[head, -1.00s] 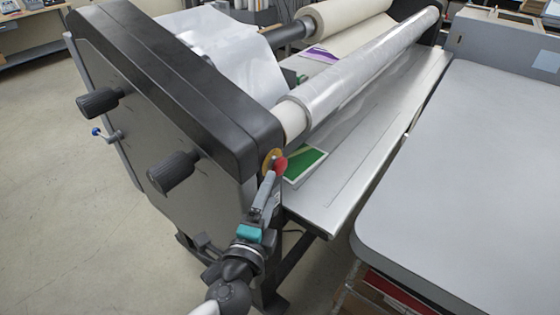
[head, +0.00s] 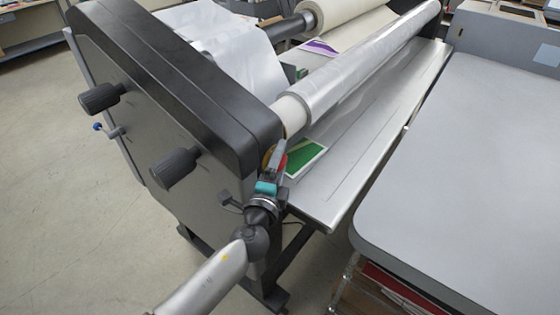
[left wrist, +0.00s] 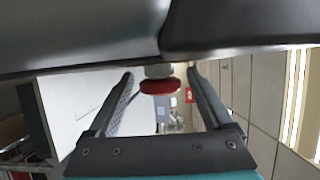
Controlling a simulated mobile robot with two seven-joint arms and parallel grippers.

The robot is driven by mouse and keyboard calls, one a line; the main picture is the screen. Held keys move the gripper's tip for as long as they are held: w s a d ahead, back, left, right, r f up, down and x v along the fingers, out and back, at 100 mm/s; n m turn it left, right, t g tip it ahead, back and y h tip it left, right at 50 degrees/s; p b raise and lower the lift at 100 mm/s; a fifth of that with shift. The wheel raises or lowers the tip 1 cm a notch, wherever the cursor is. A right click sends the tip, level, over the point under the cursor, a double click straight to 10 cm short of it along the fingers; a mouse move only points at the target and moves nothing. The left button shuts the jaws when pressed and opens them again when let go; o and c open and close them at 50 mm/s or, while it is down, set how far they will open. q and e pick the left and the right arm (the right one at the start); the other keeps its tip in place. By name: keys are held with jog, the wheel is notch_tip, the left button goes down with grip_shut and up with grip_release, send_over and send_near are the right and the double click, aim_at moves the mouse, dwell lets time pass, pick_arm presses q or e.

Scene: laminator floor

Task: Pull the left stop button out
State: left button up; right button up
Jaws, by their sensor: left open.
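The left stop button is a red mushroom head on the end of the laminator's black side housing. In the head view the red button (head: 282,162) is mostly covered by my left gripper (head: 276,155), with a bit of its yellow plate (head: 266,160) beside it. In the left wrist view the red button (left wrist: 160,87) on its grey stem sits between the two fingers of my open left gripper (left wrist: 160,85), with gaps on both sides. I cannot tell whether the fingertips reach past its head. My right gripper is not in view.
The laminator's side housing (head: 165,75) carries two black knobs (head: 174,168). A film roll (head: 355,70) and a metal tray with a green print (head: 306,158) lie just right of the button. A grey table (head: 470,180) stands at the right. The floor at left is clear.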

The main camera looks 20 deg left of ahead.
pick_arm(q)
jog(key=shift+c, duration=0.4)
grip_shut()
dwell(0.4)
